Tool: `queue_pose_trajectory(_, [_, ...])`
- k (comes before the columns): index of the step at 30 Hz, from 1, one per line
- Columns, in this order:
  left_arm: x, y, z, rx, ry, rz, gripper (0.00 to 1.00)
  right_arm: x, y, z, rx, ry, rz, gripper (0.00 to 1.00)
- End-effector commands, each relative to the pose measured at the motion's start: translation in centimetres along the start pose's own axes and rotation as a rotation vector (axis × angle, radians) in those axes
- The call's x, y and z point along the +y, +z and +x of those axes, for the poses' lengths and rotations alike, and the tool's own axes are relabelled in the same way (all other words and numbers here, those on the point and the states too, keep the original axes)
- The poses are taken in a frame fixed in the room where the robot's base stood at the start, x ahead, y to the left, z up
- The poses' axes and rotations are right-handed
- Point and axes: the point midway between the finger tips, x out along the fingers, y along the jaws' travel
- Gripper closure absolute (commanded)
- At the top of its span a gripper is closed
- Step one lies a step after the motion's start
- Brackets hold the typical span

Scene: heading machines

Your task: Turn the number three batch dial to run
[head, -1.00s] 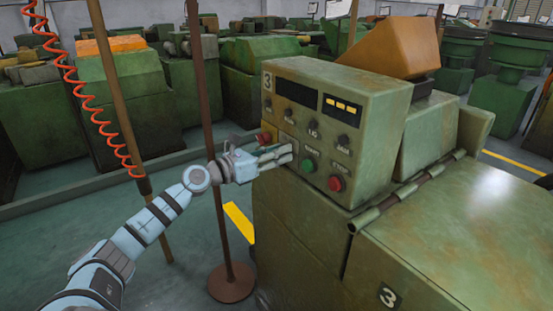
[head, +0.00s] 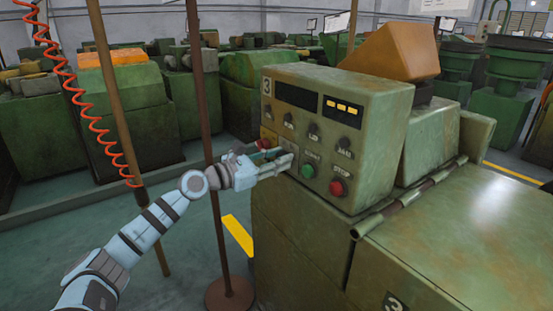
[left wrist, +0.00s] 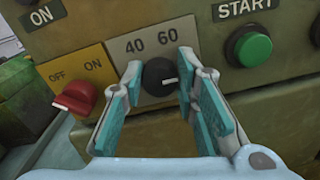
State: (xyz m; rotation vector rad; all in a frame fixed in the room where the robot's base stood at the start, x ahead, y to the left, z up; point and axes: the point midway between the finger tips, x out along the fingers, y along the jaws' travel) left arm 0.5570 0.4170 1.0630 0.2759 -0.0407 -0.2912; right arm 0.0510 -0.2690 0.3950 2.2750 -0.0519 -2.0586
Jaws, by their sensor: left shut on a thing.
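The machine marked 3 (head: 266,85) has a control panel on its near face. In the left wrist view a black dial (left wrist: 160,77) with a white pointer line sits on a grey plate (left wrist: 150,43) marked 40 and 60. The pointer line lies roughly level, towards the right. My left gripper (left wrist: 160,66) is shut on this dial, one finger on each side. In the head view my left gripper (head: 287,160) is at the lower left of the panel and hides the dial. My right gripper is not in view.
A red OFF/ON switch (left wrist: 76,97) on a yellow plate is close left of my fingers. A green START button (left wrist: 249,46) is to the right. A red STOP button (head: 337,188) and several black knobs share the panel. A brown pole (head: 212,130) stands beside my arm.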

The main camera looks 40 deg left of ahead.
Motion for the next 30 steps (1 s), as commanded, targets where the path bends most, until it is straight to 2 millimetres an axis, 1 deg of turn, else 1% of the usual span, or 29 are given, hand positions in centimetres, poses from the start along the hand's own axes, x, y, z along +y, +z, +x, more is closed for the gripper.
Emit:
queue_pose_trajectory(4, [0.0, 0.0, 0.0, 0.001, 0.001, 0.002, 1.00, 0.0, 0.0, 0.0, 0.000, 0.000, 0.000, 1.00])
queue_pose_trajectory(5, [0.0, 0.0, 0.0, 0.001, 0.001, 0.002, 0.68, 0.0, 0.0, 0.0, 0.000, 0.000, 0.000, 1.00])
queue_pose_trajectory(6, [0.0, 0.0, 0.0, 0.001, 0.001, 0.001, 0.62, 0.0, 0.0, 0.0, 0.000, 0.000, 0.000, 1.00])
queue_pose_trajectory(8, [0.0, 0.0, 0.0, 0.001, 0.001, 0.001, 0.53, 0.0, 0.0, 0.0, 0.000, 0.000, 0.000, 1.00])
queue_pose_trajectory(16, [0.0, 0.0, 0.0, 0.000, 0.000, 0.000, 0.53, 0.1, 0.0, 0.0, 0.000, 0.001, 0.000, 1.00])
queue_pose_trajectory(19, [0.2, 0.8, 0.0, -0.002, 0.000, 0.001, 0.53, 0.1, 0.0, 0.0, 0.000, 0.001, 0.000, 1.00])
queue_pose_trajectory(22, [0.8, 2.7, 0.0, -0.002, 0.002, 0.005, 0.53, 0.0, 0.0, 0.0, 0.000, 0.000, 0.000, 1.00])
queue_pose_trajectory(27, [2.0, 7.0, 0.0, -0.005, 0.002, 0.004, 0.53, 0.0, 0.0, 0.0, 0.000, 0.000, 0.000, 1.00])
queue_pose_trajectory(30, [2.5, 8.7, 0.1, -0.004, 0.001, 0.001, 0.53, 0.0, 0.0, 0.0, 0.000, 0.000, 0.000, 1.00])
